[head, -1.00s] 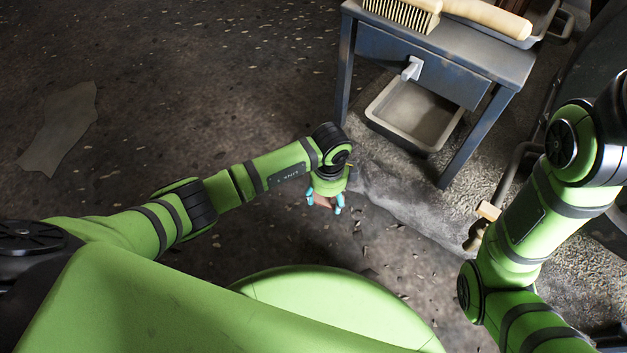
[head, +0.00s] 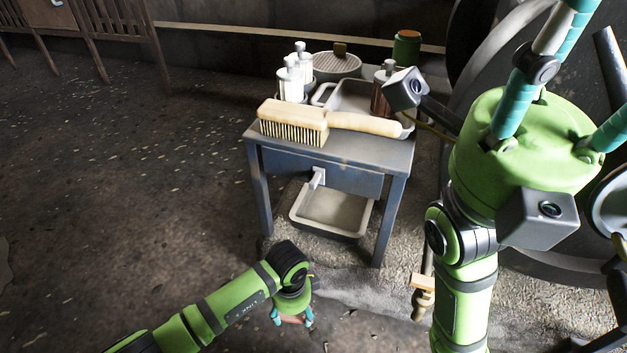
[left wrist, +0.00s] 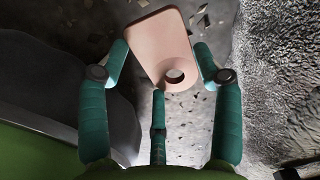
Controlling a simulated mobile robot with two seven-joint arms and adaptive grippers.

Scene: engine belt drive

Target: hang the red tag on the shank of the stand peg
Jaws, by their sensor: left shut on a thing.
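My left gripper (head: 293,322) hangs low in front of the grey-blue stand (head: 330,160), to the lower left of it. It is shut on the red tag, a flat pale pinkish plate with a round hole near one end. The tag (left wrist: 160,42) shows between the fingers in the left wrist view, its hole end toward the palm. In the head view it is mostly hidden. A pale peg (head: 318,178) sticks out from the stand's front, above and apart from the gripper, with nothing hanging on it. My right gripper (head: 560,110) is raised at upper right, its fingertips cut off.
A brush (head: 293,118), white bottles (head: 300,75) and a metal tray (head: 360,97) crowd the stand top. A shallow pan (head: 332,212) lies under the peg. Large round machinery (head: 500,50) stands at right. The floor left of the stand is clear.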

